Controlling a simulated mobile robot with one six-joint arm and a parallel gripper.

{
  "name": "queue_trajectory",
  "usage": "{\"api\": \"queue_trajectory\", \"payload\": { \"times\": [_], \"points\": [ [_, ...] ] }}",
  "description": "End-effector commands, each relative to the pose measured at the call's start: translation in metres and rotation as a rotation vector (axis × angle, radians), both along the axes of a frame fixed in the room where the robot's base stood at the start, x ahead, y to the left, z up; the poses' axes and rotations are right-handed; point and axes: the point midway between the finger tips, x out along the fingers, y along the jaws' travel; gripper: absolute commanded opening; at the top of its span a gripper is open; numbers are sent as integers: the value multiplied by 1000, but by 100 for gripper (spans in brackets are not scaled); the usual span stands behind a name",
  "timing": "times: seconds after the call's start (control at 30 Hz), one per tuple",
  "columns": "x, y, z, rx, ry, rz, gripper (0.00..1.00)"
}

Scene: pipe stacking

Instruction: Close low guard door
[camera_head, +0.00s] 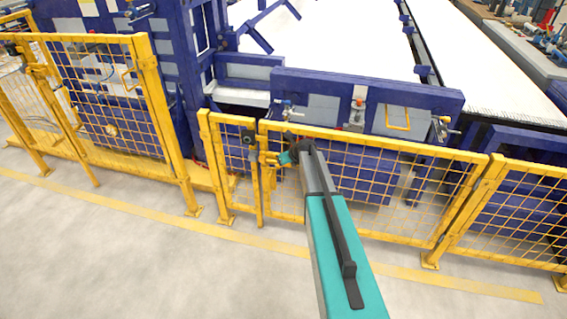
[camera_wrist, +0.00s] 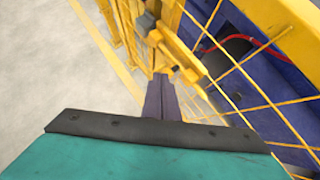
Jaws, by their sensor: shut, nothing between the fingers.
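The low guard door (camera_head: 370,139) is a yellow mesh panel in the fence, in front of the blue machine. It stands about in line with the fence; I cannot tell whether it is fully shut. A yellow latch (camera_head: 268,158) is at its left edge, next to the narrow fixed panel (camera_head: 228,150). My gripper (camera_head: 286,157) is at the latch side of the door, partly hidden by my teal arm. In the wrist view, my gripper (camera_wrist: 160,78) is shut and empty, its dark fingers close to the yellow latch bar (camera_wrist: 178,48) and mesh. Contact is unclear.
A taller yellow mesh fence (camera_head: 100,90) stands at the left. Another low fence panel (camera_head: 520,215) continues at the right. The blue machine (camera_head: 365,92) stands close behind the door. The grey floor (camera_head: 150,260) in front is clear, with a yellow line.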

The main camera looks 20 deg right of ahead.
Motion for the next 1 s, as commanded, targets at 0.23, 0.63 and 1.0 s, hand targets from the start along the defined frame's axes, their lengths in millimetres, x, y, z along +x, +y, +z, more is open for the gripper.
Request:
{"api": "queue_trajectory", "payload": {
  "times": [0.23, 0.63, 1.0],
  "points": [
    [-15, 12, 17, 0, -1, 0, 0],
    [-23, 17, 28, 0, 1, -2, 0],
    [-23, 17, 28, 1, 0, -2, 0]
  ]
}}
